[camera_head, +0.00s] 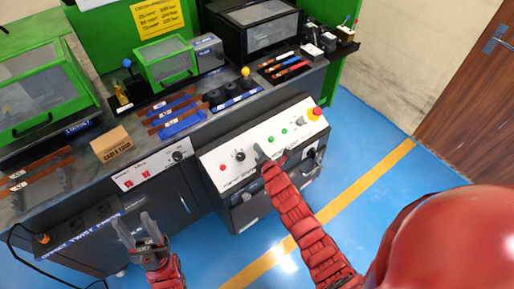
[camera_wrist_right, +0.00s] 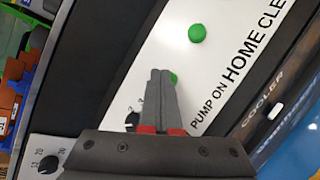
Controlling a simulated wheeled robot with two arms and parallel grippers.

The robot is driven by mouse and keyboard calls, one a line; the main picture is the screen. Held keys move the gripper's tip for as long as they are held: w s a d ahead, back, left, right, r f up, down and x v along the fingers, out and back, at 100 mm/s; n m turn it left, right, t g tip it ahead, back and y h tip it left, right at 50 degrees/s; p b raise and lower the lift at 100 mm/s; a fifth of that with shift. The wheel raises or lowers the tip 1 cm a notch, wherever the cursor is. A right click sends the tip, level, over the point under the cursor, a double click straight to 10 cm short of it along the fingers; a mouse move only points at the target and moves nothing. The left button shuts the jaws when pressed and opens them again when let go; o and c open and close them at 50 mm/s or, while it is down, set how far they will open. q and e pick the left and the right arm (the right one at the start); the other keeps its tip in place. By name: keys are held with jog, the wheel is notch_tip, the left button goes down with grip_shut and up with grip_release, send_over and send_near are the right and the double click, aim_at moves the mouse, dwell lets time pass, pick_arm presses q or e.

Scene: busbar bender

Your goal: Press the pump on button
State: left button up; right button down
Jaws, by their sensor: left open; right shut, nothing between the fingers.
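The white control panel (camera_head: 205,158) slopes on the front of the dark cabinet. In the right wrist view a green button (camera_wrist_right: 174,79) near the "PUMP ON" lettering (camera_wrist_right: 208,110) is partly hidden behind my right fingertips. A second green button (camera_wrist_right: 197,33) is fully visible beyond it, near "HOME". My right gripper (camera_head: 260,152) is shut and empty, its tips at the panel over the partly hidden button; I cannot tell whether they touch. It fills the lower middle of the wrist view (camera_wrist_right: 160,76). My left gripper (camera_head: 137,226) is open and empty in front of the bench.
The panel also has a red button (camera_head: 222,167), a black knob (camera_head: 240,156) and a red emergency stop (camera_head: 316,112) on yellow. A cardboard box (camera_head: 110,143) and green machines stand on the bench. The blue floor (camera_head: 370,130) is clear at the right.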

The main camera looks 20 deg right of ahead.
dwell(0.4)
jog(key=shift+s+d+r+p, duration=0.1)
jog(key=shift+s+r+p, duration=0.1)
jog(key=shift+r+p, duration=0.15)
jog(key=shift+s+r+p, duration=0.2)
jog(key=shift+r, duration=0.25)
jog(key=r+p, duration=0.1)
jog(key=s+r+p, duration=0.1)
jog(key=r, duration=0.1)
jog(key=s+r+p, duration=0.1)
jog(key=shift+d+r, duration=0.2)
jog(key=shift+d, duration=0.2)
